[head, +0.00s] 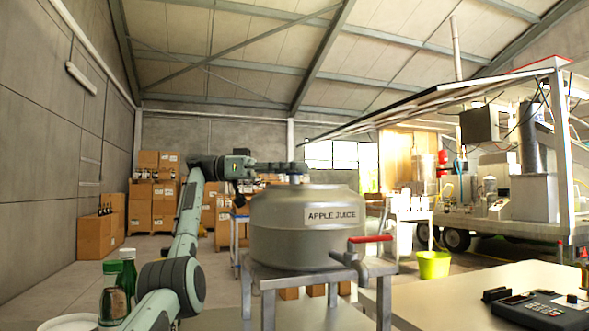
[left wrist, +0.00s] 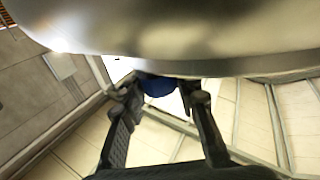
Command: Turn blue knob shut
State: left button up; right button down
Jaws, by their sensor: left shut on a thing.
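The steel tank (head: 300,240) labelled "APPLE JUICE" stands on a metal stand. My left arm reaches from the left, with its gripper (head: 296,167) just above the tank's top. In the left wrist view the blue knob (left wrist: 158,86) sits between the two fingertips of my left gripper (left wrist: 160,92), beside the tank's curved wall (left wrist: 190,40). The gripper is shut on the knob, and the fingers hide the knob's sides. In the head view I cannot make out the knob's blue. My right gripper is not in view.
A valve with a red handle (head: 370,239) juts from the tank's lower front. Green bottles (head: 112,290) stand at the lower left, near my arm. A table with a card terminal (head: 540,308) is at the right. A lime bucket (head: 433,264) stands behind it.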

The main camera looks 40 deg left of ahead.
pick_arm(q)
jog(key=shift+f+m+g, duration=0.1)
jog(key=shift+m+g, duration=0.2)
jog(key=shift+g, duration=0.1)
dwell(0.3)
jog(key=o, duration=1.1)
jog(key=shift+o, duration=0.4)
jog(key=shift+t, duration=0.4)
